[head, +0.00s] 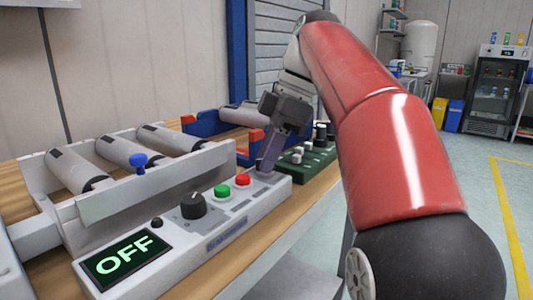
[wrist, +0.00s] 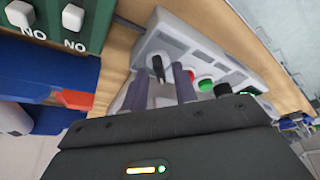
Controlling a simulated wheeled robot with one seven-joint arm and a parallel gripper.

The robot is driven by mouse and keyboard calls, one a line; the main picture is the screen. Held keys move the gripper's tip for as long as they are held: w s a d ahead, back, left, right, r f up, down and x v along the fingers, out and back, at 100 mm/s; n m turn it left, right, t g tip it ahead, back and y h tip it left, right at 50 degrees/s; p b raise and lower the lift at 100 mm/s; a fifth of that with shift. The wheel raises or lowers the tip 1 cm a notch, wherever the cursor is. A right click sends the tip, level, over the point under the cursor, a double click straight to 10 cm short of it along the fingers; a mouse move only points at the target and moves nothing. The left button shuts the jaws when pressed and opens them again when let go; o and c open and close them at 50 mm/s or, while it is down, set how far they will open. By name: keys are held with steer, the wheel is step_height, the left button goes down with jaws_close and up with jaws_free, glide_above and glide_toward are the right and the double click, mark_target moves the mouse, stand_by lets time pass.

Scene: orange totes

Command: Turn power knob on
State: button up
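The white control box (head: 215,225) lies along the bench edge, with a display (head: 130,258) reading OFF in green letters. A large black knob (head: 193,206), a green button (head: 222,190) and a red button (head: 243,179) sit on its top. My gripper (head: 266,168) points down over the box's far end. In the wrist view my gripper (wrist: 160,72) is open, its two fingers apart, with a small black knob (wrist: 158,69) showing between the fingertips. Whether the fingers touch it cannot be told. That knob is hidden behind my fingers in the head view. No knob label is readable.
A green box (head: 308,158) with several knobs stands just beyond the control box. A blue tote-like frame (head: 203,127) is behind. Open floor lies to the right.

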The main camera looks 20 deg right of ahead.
jaws_close()
steer(key=shift+m, duration=0.4)
steer(key=m+t, duration=0.1)
steer(key=m, duration=0.1)
steer(key=shift+s+m, duration=0.15)
steer(key=shift+m, duration=0.25)
steer(key=m+t+h+p, duration=0.1)
steer(key=m+t, duration=0.1)
steer(key=m, duration=0.2)
steer(key=shift+a+r, duration=0.1)
steer(key=shift+a, duration=0.05)
steer(key=m+h, duration=0.1)
steer(key=m, duration=0.2)
steer(key=m+h+p, duration=0.1)
steer(key=m, duration=0.1)
steer(key=shift+s+a+m+t, duration=0.1)
steer(key=shift+m+t, duration=0.3)
steer(key=m+h+p, duration=0.1)
steer(key=m+h, duration=0.1)
steer(key=m, duration=0.2)
steer(key=shift+a+p, duration=0.1)
steer(key=shift+p, duration=0.3)
steer(key=shift+m, duration=0.4)
